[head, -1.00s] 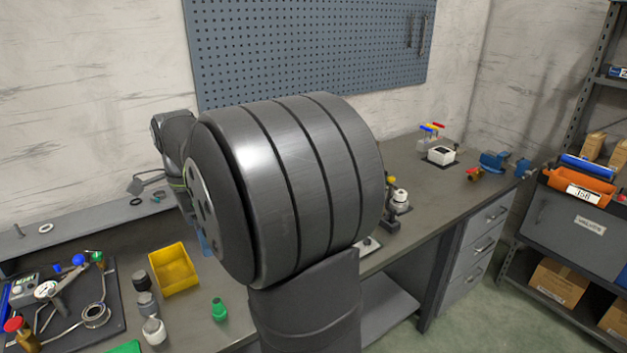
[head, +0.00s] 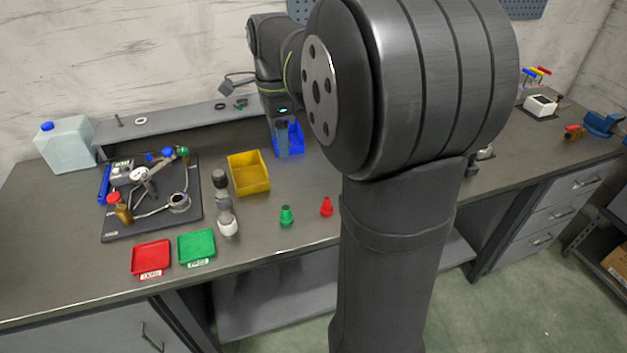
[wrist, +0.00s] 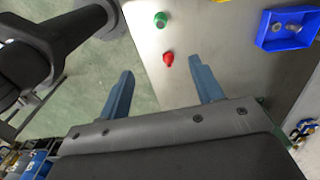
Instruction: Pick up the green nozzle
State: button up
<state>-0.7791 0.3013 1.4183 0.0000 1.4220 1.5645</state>
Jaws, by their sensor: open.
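The green nozzle (head: 287,216) stands on the grey bench in the head view, left of a red nozzle (head: 326,207). In the wrist view the green nozzle (wrist: 160,19) is near the top, beyond the red nozzle (wrist: 168,59). My gripper (wrist: 164,82) shows two blue fingers spread wide apart, with nothing between them. The red nozzle is closer to the fingers than the green one. In the head view my gripper (head: 284,140) hangs by the blue bin at the back of the bench; its fingertips are hard to make out there.
A yellow bin (head: 250,186) and a blue bin (head: 300,137) stand behind the nozzles. A red tray (head: 150,258) and a green tray (head: 196,246) lie at the front left. Bench around the nozzles is clear.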

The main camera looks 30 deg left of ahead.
jog(key=m, duration=0.9)
send_near(285, 208)
jog(key=shift+t, duration=0.3)
notch_tip(285, 208, down, 11)
jog(key=shift+f, duration=0.2)
jog(key=c, duration=1.1)
